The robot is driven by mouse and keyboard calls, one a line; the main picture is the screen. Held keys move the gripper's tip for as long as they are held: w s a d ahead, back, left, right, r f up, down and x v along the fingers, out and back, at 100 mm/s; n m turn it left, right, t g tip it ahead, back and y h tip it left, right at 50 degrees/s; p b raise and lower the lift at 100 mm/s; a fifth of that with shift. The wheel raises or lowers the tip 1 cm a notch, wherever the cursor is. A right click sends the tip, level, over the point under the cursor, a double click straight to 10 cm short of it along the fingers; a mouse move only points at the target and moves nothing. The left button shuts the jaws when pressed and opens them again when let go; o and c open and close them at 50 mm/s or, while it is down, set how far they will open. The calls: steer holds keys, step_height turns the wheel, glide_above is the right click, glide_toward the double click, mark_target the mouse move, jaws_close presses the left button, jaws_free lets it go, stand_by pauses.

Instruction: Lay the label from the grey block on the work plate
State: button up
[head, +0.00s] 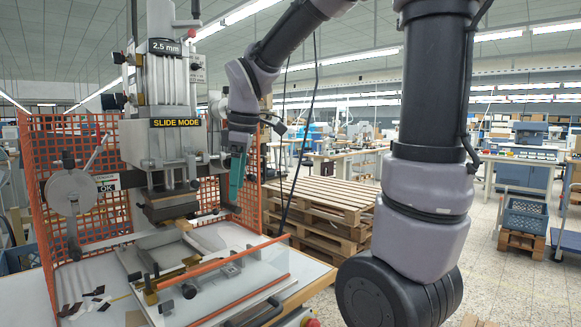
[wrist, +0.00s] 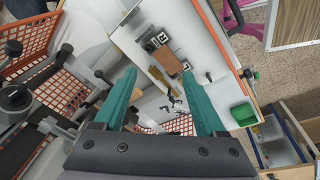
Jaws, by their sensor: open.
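My gripper (head: 236,190) hangs from the arm to the right of the stamping press, above the white bench. Its two teal fingers show apart, with nothing between them, in the wrist view (wrist: 159,78). A flat plate (head: 165,252) with clamps lies below the press head, and I take it for the work plate. A grey shape (head: 205,240) lies at its right side, but I cannot tell whether it is the grey block. I cannot make out the label in either view.
The press (head: 172,140) stands beside the gripper, with an orange mesh guard (head: 50,190) behind it. A clear panel with an orange edge (head: 225,258) stands in front. In the wrist view, a brown block (wrist: 168,62) and a green bin (wrist: 243,113) show beyond the fingers.

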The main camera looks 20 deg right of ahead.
steer(key=s+d+r+m+t, duration=0.2)
steer(key=s+d+m, duration=0.3)
steer(key=m, duration=0.4)
steer(key=s+d+r+m+t+y, duration=0.1)
steer(key=s+d+r+m+t, duration=0.2)
steer(key=s+d+m, duration=0.2)
steer(key=m, duration=0.3)
steer(key=shift+s+d+m, duration=0.2)
steer(key=shift+s+m, duration=0.05)
steer(key=shift+m, duration=0.15)
